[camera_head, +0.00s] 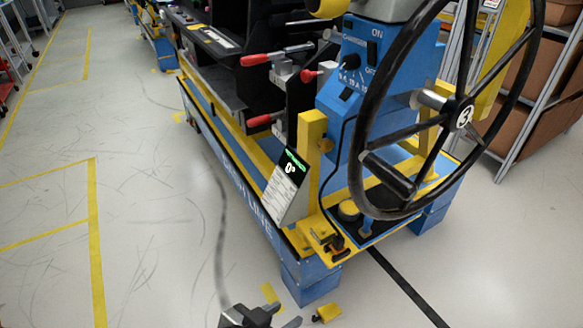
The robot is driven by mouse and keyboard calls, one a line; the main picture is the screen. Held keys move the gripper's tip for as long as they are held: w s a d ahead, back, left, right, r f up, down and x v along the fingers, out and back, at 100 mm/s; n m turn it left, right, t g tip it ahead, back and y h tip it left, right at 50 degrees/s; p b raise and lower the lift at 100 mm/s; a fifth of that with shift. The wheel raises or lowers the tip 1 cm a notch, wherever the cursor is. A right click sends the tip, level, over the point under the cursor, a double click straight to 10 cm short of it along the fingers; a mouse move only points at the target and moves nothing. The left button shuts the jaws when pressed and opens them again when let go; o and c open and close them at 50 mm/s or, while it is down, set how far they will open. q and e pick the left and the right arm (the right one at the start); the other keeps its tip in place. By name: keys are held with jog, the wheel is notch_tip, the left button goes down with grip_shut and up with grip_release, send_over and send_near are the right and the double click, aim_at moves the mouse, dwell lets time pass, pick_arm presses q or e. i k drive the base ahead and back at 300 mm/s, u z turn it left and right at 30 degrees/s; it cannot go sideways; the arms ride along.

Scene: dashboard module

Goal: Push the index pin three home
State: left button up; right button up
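A label "3" sits on the hub (463,117) of the large black handwheel (372,100) at the right of the blue and yellow fixture (240,185). I cannot single out index pin three for certain. A small yellow block with dark parts (330,243) sits at the fixture's near corner, below the wheel. My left gripper (284,306) is at the bottom edge, low and in front of that corner, apart from the fixture. Its two fingers are spread with nothing seen between them; its body is partly cut off.
Red-handled clamps (262,59) stick out of the fixture's side. A tilted display (287,185) stands near its corner. A shelf with boxes (540,75) stands at right. The floor (150,225) at left is clear.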

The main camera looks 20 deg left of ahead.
aim_at(306, 75)
jog(key=k, duration=0.65)
jog(key=z, duration=1.15)
jog(key=k, duration=0.2)
jog(key=u, duration=2.85)
jog(key=i, duration=1.05)
jog(key=z, duration=0.5)
jog(key=i, duration=1.15)
jog(key=z, duration=0.9)
